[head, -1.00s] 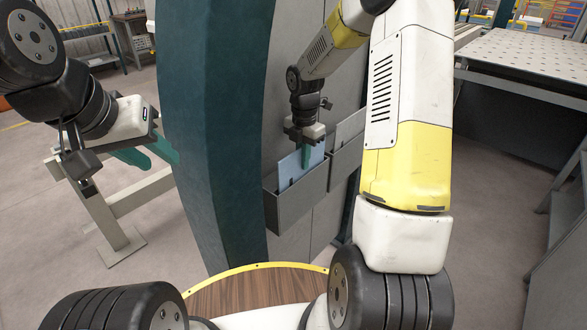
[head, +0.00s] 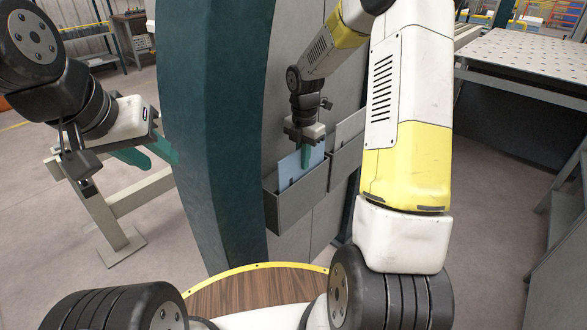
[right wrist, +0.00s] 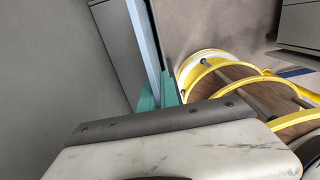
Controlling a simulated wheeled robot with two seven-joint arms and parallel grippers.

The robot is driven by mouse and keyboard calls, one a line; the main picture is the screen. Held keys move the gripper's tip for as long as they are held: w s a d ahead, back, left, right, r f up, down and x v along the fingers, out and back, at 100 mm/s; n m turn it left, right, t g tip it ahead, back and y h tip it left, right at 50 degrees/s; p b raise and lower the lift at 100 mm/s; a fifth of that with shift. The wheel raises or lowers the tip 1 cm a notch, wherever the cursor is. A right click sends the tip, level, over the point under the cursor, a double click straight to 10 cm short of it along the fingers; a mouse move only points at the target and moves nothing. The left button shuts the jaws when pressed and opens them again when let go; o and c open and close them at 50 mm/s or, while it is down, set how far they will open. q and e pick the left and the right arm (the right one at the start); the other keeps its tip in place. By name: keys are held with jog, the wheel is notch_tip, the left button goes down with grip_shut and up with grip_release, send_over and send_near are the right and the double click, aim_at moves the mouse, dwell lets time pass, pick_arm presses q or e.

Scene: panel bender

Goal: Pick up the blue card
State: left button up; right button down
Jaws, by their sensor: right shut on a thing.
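The blue card (head: 289,168) stands upright in a grey wall holder (head: 296,203), its lower part hidden by the holder's front. My right gripper (head: 306,162) is at the card's upper right part, with its teal fingers pointing down. In the right wrist view, the card (right wrist: 147,35) shows nearly edge-on between the teal fingers (right wrist: 159,92), which are shut on it. My left gripper (head: 150,156) is at the left, far from the card, with its teal fingers apart and nothing visible between them.
A second grey holder (head: 345,158) with a pale grey card (head: 350,127) is just to the right. A dark teal column (head: 213,130) stands left of the holders. A perforated table (head: 525,62) is at the right. Open floor lies between.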

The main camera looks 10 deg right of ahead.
dwell(0.5)
notch_tip(320, 180, up, 28)
dwell(0.7)
